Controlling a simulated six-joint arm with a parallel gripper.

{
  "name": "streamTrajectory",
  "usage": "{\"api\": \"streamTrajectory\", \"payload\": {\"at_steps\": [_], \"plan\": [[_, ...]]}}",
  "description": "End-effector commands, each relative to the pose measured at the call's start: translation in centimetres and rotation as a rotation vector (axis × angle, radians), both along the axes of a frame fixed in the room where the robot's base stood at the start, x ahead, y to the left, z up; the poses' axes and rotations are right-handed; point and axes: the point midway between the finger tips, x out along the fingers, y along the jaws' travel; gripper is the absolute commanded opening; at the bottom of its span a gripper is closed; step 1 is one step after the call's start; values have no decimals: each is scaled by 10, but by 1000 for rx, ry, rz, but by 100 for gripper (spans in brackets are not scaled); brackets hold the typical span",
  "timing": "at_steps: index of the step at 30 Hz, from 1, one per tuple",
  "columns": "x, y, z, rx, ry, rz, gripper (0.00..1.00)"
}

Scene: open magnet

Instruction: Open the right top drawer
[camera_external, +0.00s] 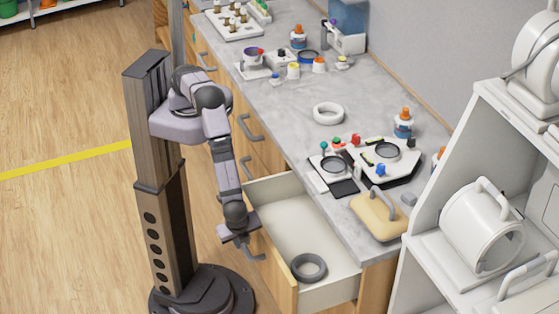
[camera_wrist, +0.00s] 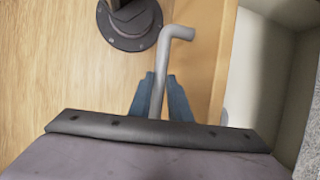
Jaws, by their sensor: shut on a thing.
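The right top drawer (camera_external: 275,195) is pulled out from under the grey counter, and its white inside shows. A dark grey ring (camera_external: 308,267) lies in it near the right end. The drawer's wooden front faces my arm, with its grey bar handle (camera_external: 250,255) on it. My gripper (camera_external: 240,245) is at this handle. In the wrist view the blue-grey fingers (camera_wrist: 161,95) are shut on the grey handle (camera_wrist: 163,70), one on each side of the bar. The wooden drawer front (camera_wrist: 205,75) and part of the white inside (camera_wrist: 258,70) also show there.
The grey counter (camera_external: 290,110) above holds a white ring (camera_external: 328,113), lab devices and a tan block (camera_external: 378,215). Other closed drawers with handles (camera_external: 250,128) lie to the left. A white shelf (camera_external: 425,260) stands at right. The wooden floor (camera_external: 60,220) at left is clear.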

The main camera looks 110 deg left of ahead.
Motion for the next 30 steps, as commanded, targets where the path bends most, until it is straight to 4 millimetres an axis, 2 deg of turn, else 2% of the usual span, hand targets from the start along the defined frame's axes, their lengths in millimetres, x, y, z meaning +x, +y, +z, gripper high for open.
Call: {"api": "streamTrajectory", "payload": {"at_steps": [5,12,16,21,29,30], "plan": [[-14,-16,-2,-2,-1,-5,0],[-62,-65,-4,-4,-1,-8,0],[-83,-85,-3,-4,-2,-5,0],[-94,-95,0,-3,-1,-1,0],[-94,-95,1,-3,-1,0,0],[-94,-95,1,-3,-1,0,22]]}}
